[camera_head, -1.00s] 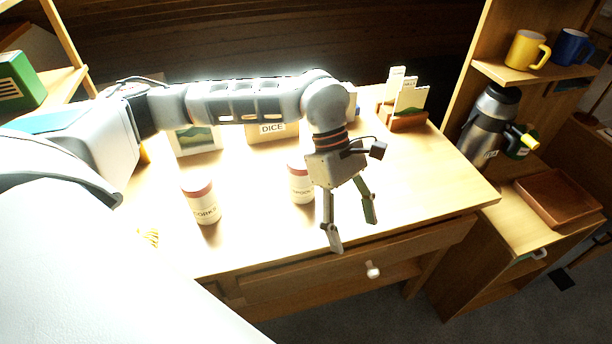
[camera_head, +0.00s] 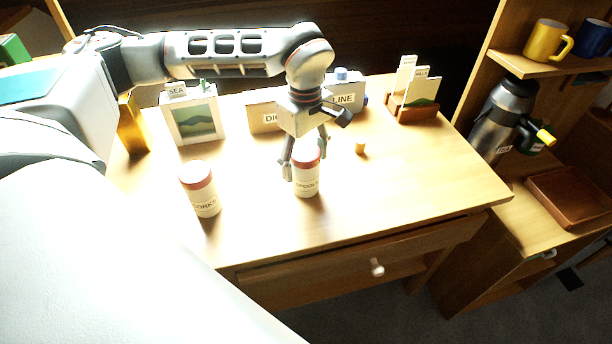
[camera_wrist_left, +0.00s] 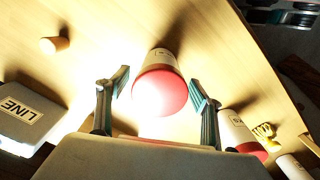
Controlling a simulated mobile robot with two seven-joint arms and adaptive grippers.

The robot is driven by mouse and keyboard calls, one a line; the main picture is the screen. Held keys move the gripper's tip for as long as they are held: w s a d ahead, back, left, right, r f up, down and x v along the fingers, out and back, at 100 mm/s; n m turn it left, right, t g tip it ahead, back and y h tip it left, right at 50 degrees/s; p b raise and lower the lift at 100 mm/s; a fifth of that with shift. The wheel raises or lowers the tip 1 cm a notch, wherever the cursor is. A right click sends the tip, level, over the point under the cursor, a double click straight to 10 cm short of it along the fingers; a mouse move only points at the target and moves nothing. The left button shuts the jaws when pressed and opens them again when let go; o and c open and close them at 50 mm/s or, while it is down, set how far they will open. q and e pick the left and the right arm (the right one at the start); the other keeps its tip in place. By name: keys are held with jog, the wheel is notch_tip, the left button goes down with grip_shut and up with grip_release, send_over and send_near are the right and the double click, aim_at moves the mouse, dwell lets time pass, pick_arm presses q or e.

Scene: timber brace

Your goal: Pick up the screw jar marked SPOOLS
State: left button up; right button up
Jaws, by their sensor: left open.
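The jar marked SPOOLS (camera_head: 307,184) stands upright on the desk, white with a red lid. My left gripper (camera_head: 305,172) is open above it, with its fingers reaching down on either side of the lid. In the left wrist view, the jar's red lid (camera_wrist_left: 160,92) lies between the two spread fingers (camera_wrist_left: 158,88), with a gap on each side. The other red-lidded jar, marked CORKS (camera_head: 203,192), stands to its left; it also shows in the left wrist view (camera_wrist_left: 236,130). My right gripper is not in view.
Behind stand a picture frame (camera_head: 193,118), a DICE box (camera_head: 263,117) and a LINE box (camera_head: 346,92). A small orange-brown piece (camera_head: 360,147) lies right of the jar. A card holder (camera_head: 411,106) is at the back right. The desk's front right is clear.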

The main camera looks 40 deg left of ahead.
pick_arm(q)
jog(key=shift+f, duration=1.35)
jog(key=shift+c, duration=0.4)
jog(key=c, duration=1.1)
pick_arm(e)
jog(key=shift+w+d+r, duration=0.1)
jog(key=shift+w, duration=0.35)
pick_arm(q)
jog(key=shift+r, duration=0.1)
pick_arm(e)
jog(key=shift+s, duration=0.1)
